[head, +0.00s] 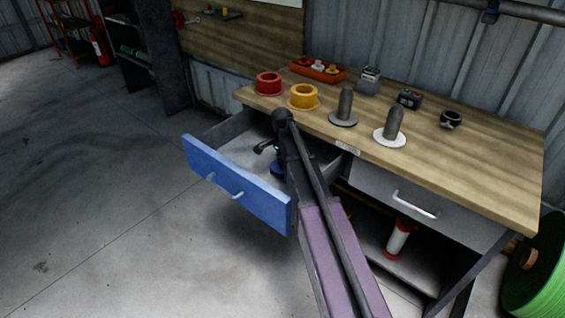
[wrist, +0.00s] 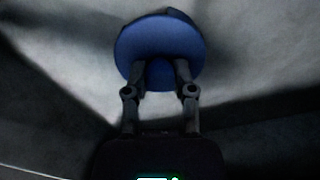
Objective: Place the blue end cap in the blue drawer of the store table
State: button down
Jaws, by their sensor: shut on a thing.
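The blue end cap (wrist: 160,36) shows in the wrist view as a round blue disc with a hub. My gripper (wrist: 160,72) is shut on its hub. In the head view a small part of the blue cap (head: 277,169) shows beside my arm, over the open blue drawer (head: 232,187). My arm hides most of the gripper there. The drawer stands pulled out from the left side of the store table (head: 470,165), with a blue front and a pale floor. I cannot tell whether the cap touches the drawer floor.
On the tabletop stand a red end cap (head: 268,83), a yellow end cap (head: 304,96), two grey posts on round bases and an orange tray (head: 318,71). A grey drawer (head: 405,195) at the right is shut. Open floor lies left of the table.

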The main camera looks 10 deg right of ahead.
jog(key=shift+f, duration=0.15)
jog(key=shift+c, duration=2.2)
grip_release()
jog(key=shift+r, duration=0.2)
notch_tip(320, 180, up, 12)
jog(key=p, duration=1.2)
jog(key=shift+s+a+n, duration=0.6)
jog(key=shift+s+n, duration=1.8)
jog(key=shift+s, duration=1.65)
jog(key=shift+s+a+n, duration=0.65)
jog(key=shift+s+n, duration=1.75)
jog(key=shift+s, duration=1.7)
jog(key=shift+s+a+n, duration=0.6)
jog(key=shift+s+n, duration=1.8)
jog(key=shift+s, duration=1.65)
